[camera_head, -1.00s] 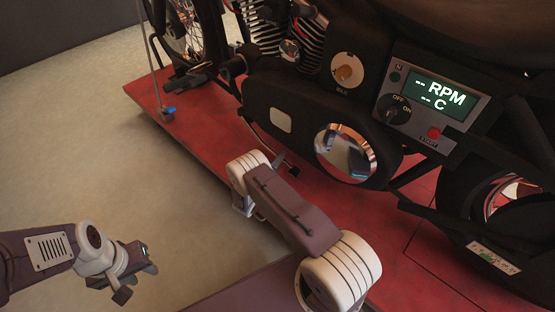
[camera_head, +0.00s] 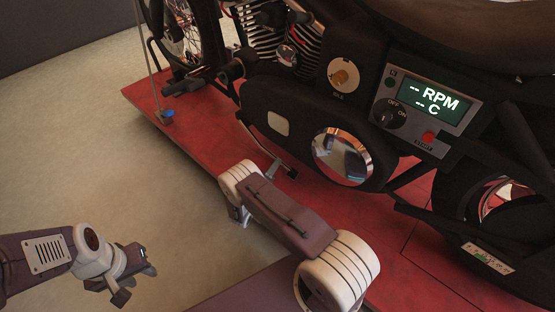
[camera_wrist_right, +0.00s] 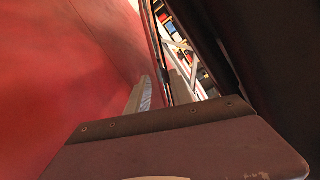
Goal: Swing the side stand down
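The motorcycle (camera_head: 300,120) stands on the red lift platform (camera_head: 205,140) in the head view. A thin bent metal lever with a dark end (camera_head: 292,173) hangs below its engine cover; it may be the side stand, but I cannot be sure. My right arm reaches in from the bottom, its wrist just left of and below that lever. A grey piece by the lever may be a finger of my right gripper, which is mostly hidden. The right wrist view shows a brown plate and a narrow grey bar (camera_wrist_right: 140,97). My left gripper (camera_head: 135,274) is empty at the lower left.
The red platform surface fills the left of the right wrist view. A control panel (camera_head: 430,108) is on the motorcycle's side. A strap with a blue fitting (camera_head: 167,117) meets the platform at the left. The pale floor (camera_head: 90,150) on the left is clear.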

